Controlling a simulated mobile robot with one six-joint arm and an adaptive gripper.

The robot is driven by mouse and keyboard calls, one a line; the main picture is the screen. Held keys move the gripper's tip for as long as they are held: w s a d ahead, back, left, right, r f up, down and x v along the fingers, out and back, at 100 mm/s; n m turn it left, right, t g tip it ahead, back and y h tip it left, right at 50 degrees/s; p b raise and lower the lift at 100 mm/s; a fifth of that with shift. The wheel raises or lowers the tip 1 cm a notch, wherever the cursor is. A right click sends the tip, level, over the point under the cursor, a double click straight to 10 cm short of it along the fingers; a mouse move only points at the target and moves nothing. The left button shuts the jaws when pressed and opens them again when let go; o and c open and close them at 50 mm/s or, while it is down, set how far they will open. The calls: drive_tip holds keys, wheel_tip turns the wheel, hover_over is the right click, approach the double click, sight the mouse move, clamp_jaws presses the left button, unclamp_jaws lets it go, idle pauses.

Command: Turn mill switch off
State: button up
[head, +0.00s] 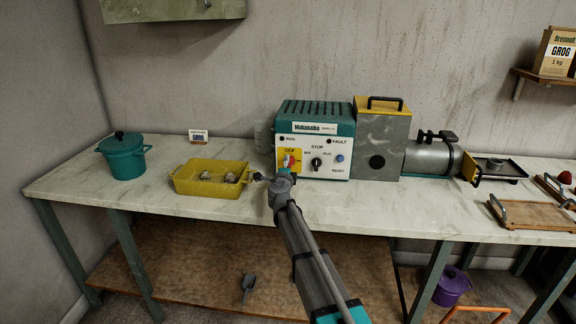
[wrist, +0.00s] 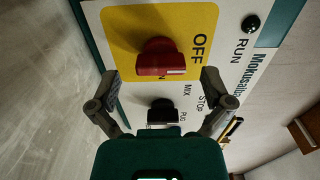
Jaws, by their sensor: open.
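The mill's control box (head: 316,129) is teal with a white front panel. Its red switch knob (wrist: 160,57) sits on a yellow plate (wrist: 125,25) marked OFF; an ON label is partly hidden by the knob. A white mark shows at the knob's lower right end; I cannot tell its exact setting. My gripper (wrist: 160,76) is open and empty, its fingers spread wider than the knob, with visible gaps on both sides. In the head view my gripper (head: 275,179) is just in front of the panel's lower left, below the red switch (head: 289,160).
A black MIX/STOP/PUG selector (wrist: 162,111) is close beside the red knob. A yellow tray (head: 190,186) with lumps and a teal pot (head: 123,160) stand left on the bench. The mill's grey housing (head: 384,145) and barrel (head: 428,158) extend right.

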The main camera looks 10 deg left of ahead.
drive_tip(key=s, duration=0.9)
drive_tip(key=shift+s+a, duration=0.15)
drive_tip(key=shift+s, duration=0.1)
